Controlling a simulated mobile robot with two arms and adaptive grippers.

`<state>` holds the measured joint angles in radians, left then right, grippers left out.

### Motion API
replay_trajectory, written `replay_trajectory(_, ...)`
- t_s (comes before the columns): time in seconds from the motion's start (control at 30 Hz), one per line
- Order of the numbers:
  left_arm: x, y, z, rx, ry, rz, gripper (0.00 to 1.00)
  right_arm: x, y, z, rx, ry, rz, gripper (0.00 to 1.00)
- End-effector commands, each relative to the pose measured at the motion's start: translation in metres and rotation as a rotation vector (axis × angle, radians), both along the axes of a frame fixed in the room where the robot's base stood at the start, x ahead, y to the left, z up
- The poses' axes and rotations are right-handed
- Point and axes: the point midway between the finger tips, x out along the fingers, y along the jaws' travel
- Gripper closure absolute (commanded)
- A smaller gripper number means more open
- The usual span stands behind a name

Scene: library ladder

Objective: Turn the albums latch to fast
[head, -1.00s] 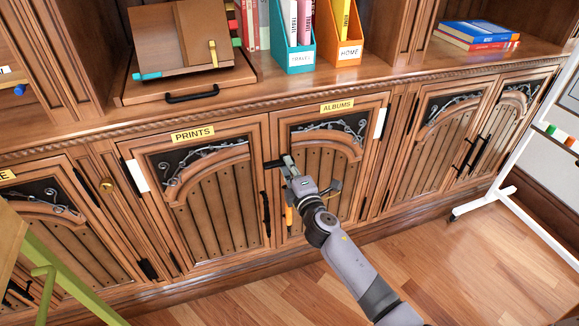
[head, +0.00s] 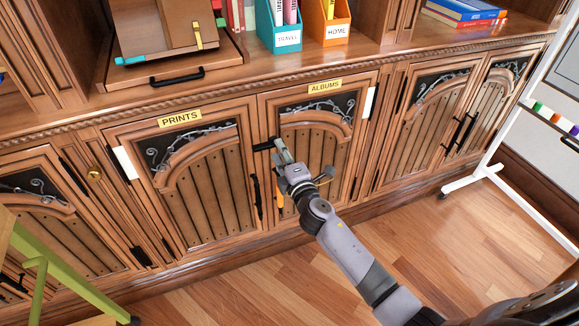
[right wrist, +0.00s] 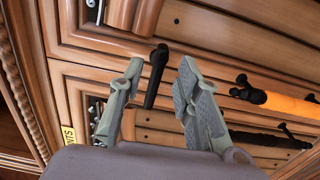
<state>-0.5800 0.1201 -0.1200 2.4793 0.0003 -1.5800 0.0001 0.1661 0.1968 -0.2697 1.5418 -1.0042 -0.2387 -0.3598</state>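The albums latch (head: 263,146) is a short black bar at the upper left edge of the albums door (head: 315,150), under the yellow ALBUMS label (head: 325,87). It lies about level in the head view, pointing left toward the prints door. My right gripper (head: 277,146) is at its right end. In the right wrist view the latch (right wrist: 155,75) stands between the two grey fingers of the gripper (right wrist: 160,85), with a gap visible on each side. The fingers are open. My left gripper is not in view.
An orange-gripped door handle (right wrist: 285,102) lies close below my right gripper. The black prints door handle (head: 257,196) is beside it. A white rolling stand (head: 500,165) is at the right, a green-legged piece (head: 65,270) at the left. Floor (head: 440,230) before the cabinet is clear.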

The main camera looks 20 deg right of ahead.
Motion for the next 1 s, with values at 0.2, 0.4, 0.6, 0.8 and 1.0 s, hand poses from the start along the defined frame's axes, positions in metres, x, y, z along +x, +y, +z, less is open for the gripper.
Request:
replay_trajectory(0.2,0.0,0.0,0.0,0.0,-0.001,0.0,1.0,-0.05,-0.001,-0.001,0.002,0.003,0.002,0.69)
replay_trajectory(0.4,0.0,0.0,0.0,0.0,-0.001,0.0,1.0,-0.085,-0.002,-0.001,0.003,0.003,0.001,0.69)
replay_trajectory(0.6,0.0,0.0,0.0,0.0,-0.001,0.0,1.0,-0.1,-0.003,0.0,0.001,0.002,0.0,0.69)
replay_trajectory(0.8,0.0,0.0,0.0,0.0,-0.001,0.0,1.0,-0.101,-0.003,0.0,0.001,0.001,0.0,0.69)
replay_trajectory(1.0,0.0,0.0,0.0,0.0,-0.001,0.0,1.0,-0.101,-0.003,0.0,0.001,0.001,0.0,0.69)
